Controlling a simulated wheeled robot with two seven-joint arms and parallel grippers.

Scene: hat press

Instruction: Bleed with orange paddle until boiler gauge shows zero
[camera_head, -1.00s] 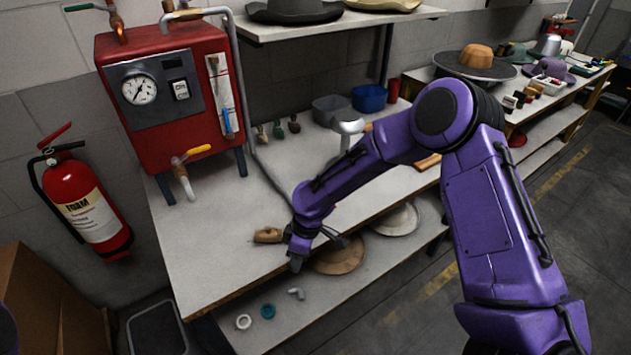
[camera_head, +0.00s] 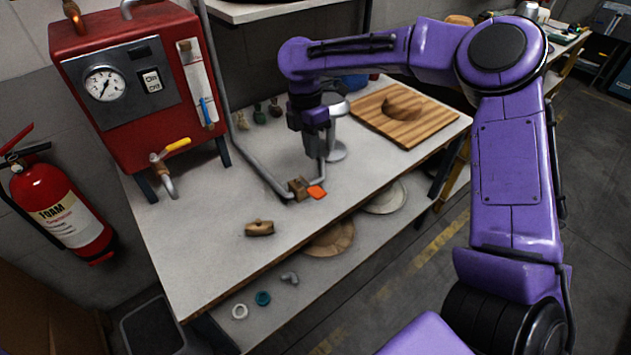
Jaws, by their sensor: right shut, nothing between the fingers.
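The red boiler (camera_head: 130,110) stands at the left of the bench. Its round gauge (camera_head: 105,84) faces me; the needle is visible, but the value is too small to read. The orange paddle (camera_head: 317,192) sits low over the bench top, beside a brass valve body (camera_head: 298,188) at the end of the grey pipe (camera_head: 265,172). My right gripper (camera_head: 322,152) points down, shut and empty, above the orange paddle and apart from it. My left gripper is not in view.
A brown wooden piece (camera_head: 259,228) lies on the bench. A silver stand (camera_head: 337,150) is right behind my right gripper. A wooden board (camera_head: 405,115) lies to the right. The front-left bench top is clear.

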